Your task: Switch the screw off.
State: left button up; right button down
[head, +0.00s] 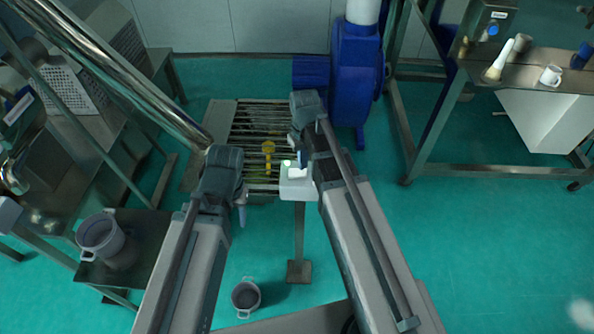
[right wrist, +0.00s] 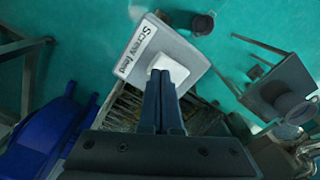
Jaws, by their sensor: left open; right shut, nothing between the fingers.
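A grey control box (head: 298,190) labelled "Screw feed" stands on a post in the middle of the head view. It fills the upper middle of the right wrist view (right wrist: 190,52). A white switch (right wrist: 168,66) sticks out of its face. My right gripper (right wrist: 158,78) is shut and empty, with its fingertips at the switch's near edge. They overlap it in the picture, and I cannot tell if they touch. In the head view my right gripper (head: 299,158) is just above the box. My left gripper (head: 241,208) hangs left of the box, apart from it.
A slatted metal grate (head: 245,125) with a yellow scoop-like item (head: 268,150) lies behind the box. A blue machine (head: 355,75) stands at the back. Buckets stand on the floor (head: 246,297) and on a left side table (head: 100,235).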

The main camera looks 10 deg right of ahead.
jog(key=shift+f+b, duration=1)
jog(key=shift+b, duration=0.05)
dwell(0.6)
jog(key=shift+r, duration=0.1)
notch_tip(320, 180, up, 7)
jog(key=p, duration=0.7)
dwell(0.3)
jog(key=s+a+f+b, duration=0.3)
jog(key=s+a, duration=0.2)
jog(key=s, duration=0.2)
jog(key=s+a+f+n+h+b, duration=0.1)
jog(key=s+a+f+b, duration=0.1)
jog(key=s+a, duration=0.3)
jog(key=shift+s+a+f+b, duration=0.25)
jog(key=shift+s+f+b, duration=0.2)
jog(key=shift+s, duration=0.7)
jog(key=shift+a, duration=0.15)
dwell(1.4)
